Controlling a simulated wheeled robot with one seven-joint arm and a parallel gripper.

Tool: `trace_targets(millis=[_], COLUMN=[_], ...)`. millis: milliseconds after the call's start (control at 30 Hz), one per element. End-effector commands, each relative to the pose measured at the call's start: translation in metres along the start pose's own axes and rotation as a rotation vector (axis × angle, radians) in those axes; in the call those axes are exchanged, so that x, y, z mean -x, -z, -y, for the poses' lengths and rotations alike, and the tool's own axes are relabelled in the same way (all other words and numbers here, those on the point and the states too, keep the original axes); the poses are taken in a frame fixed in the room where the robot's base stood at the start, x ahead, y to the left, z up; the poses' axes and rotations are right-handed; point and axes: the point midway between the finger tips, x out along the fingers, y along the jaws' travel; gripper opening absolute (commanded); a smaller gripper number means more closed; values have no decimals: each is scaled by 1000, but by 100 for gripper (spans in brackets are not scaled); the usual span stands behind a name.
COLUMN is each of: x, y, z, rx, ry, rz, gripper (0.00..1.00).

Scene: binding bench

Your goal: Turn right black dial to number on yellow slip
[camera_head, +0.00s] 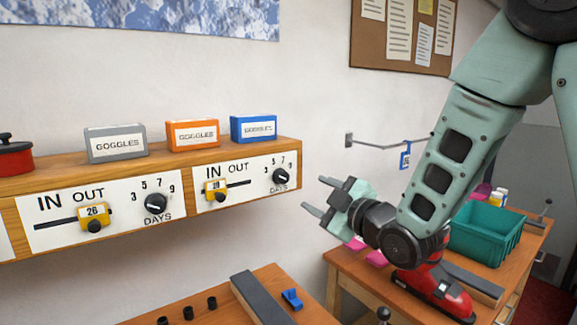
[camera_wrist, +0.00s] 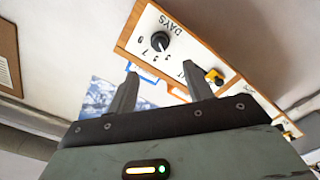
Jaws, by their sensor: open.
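The right black dial (camera_head: 281,176) is on the right white panel, with numbers from 3 to 9 around it and DAYS below. It also shows in the wrist view (camera_wrist: 160,40), beyond my fingertips, with a pale mark on its face; I cannot tell which number it points to. My gripper (camera_head: 316,195) is open and empty, to the right of the dial and apart from it. Its two fingers also show in the wrist view (camera_wrist: 160,73). A yellow slip (camera_head: 426,5) is pinned on the corkboard, cut by the top edge; its number is not readable.
A left black dial (camera_head: 155,203) sits on the neighbouring panel. Yellow sliders (camera_head: 94,217) and (camera_head: 215,190) stand out beside the dials. Grey, orange (camera_head: 193,134) and blue boxes stand on the shelf top. A wall rail (camera_head: 390,146) and teal bin (camera_head: 487,231) are at right.

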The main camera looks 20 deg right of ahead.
Motion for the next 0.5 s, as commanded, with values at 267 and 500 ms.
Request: trace_targets(millis=[267,500], x=[-60,-100], y=[3,2], z=[-2,-1], rx=[-2,-1], ry=[3,1], rz=[-1,0], gripper=[51,51])
